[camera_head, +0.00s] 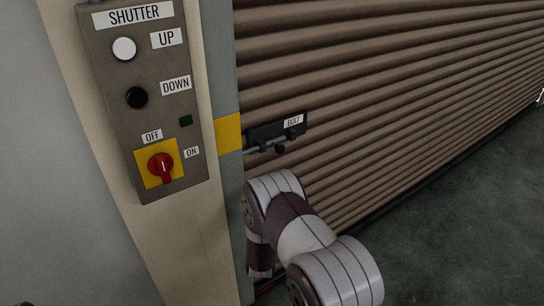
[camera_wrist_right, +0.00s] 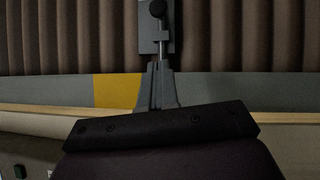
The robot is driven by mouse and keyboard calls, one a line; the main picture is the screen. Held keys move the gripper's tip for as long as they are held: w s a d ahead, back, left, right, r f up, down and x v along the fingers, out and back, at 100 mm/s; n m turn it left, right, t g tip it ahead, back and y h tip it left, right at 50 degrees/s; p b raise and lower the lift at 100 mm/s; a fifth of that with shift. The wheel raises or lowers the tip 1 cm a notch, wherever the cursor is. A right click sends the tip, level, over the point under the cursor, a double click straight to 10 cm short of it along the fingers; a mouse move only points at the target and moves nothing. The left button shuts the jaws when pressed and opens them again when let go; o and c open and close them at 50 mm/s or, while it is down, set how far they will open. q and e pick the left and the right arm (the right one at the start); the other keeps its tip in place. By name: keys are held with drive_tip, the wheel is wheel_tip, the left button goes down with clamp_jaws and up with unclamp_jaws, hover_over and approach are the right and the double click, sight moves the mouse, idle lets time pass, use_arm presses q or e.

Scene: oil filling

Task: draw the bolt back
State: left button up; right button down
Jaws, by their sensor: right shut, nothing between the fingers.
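The bolt (camera_head: 265,147) is a dark rod with a round knob (camera_head: 280,150), on a black plate labelled BOLT (camera_head: 294,121) low on the shutter. Its left end reaches the post's edge beside a yellow band. In the right wrist view the bolt's rod (camera_wrist_right: 163,46) and knob (camera_wrist_right: 158,8) show at the top centre. My right gripper (camera_wrist_right: 158,66) is shut and empty, its tips at the rod's lower end in that view; I cannot tell whether they touch it. In the head view my right arm rises below the bolt, and its fingers are hidden. My left gripper is out of view.
The brown ribbed shutter (camera_head: 400,80) fills the right side. A control panel (camera_head: 120,75) on the post (camera_head: 195,240) has a white UP button, a black DOWN button and a red rotary switch (camera_head: 161,167). The grey floor (camera_head: 470,220) at the right is clear.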

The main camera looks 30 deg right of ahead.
drive_tip(key=s+d+p+x, duration=0.1)
drive_tip(key=d+x, duration=0.1)
drive_tip(key=x, duration=1.1)
drive_tip(key=shift+d+f, duration=0.1)
drive_tip(key=shift+d, duration=0.1)
